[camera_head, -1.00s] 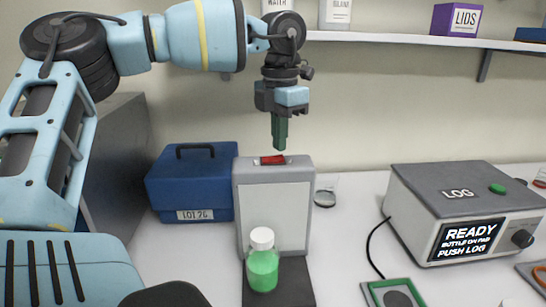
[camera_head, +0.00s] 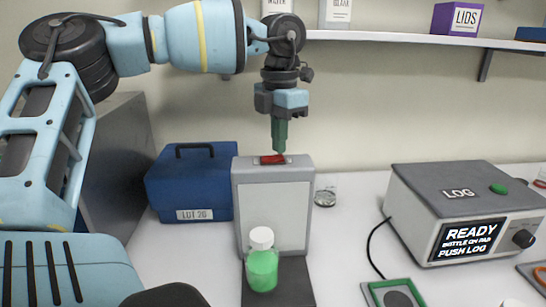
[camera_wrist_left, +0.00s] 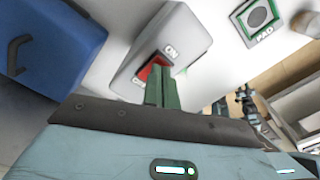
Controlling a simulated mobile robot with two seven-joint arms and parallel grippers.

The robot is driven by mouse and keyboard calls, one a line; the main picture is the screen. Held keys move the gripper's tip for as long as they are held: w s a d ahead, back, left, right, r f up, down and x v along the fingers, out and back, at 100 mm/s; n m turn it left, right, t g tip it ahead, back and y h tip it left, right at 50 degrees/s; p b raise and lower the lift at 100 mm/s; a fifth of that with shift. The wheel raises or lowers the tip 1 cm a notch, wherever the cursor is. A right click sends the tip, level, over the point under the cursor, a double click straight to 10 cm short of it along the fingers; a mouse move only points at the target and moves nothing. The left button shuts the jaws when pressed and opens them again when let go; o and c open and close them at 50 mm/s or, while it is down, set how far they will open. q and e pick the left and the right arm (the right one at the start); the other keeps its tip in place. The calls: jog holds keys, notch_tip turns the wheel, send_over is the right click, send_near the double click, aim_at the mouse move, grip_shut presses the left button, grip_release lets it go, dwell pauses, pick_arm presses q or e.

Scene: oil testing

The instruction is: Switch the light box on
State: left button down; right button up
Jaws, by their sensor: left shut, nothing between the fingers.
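The light box (camera_head: 273,205) stands upright on the table with a pale front panel that looks unlit. A red rocker switch (camera_head: 271,160) is set in its top. In the left wrist view the switch (camera_wrist_left: 153,73) has "ON" lettering beside one end; the other label is partly hidden by my fingers. My left gripper (camera_head: 280,150) is shut and empty, pointing down, with its green fingertips at the switch, touching or nearly so. It also shows in the left wrist view (camera_wrist_left: 163,82). A white-capped bottle of green liquid (camera_head: 262,262) stands before the panel. My right gripper is out of view.
A blue case (camera_head: 192,185) stands left of the light box. A small glass jar (camera_head: 325,192) is close on its right. The LOG device (camera_head: 455,205), with a cable, stands at the right. A shelf (camera_head: 400,39) runs along the wall above.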

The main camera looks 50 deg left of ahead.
aim_at(279, 156)
pick_arm(q)
jog(key=shift+f, duration=0.35)
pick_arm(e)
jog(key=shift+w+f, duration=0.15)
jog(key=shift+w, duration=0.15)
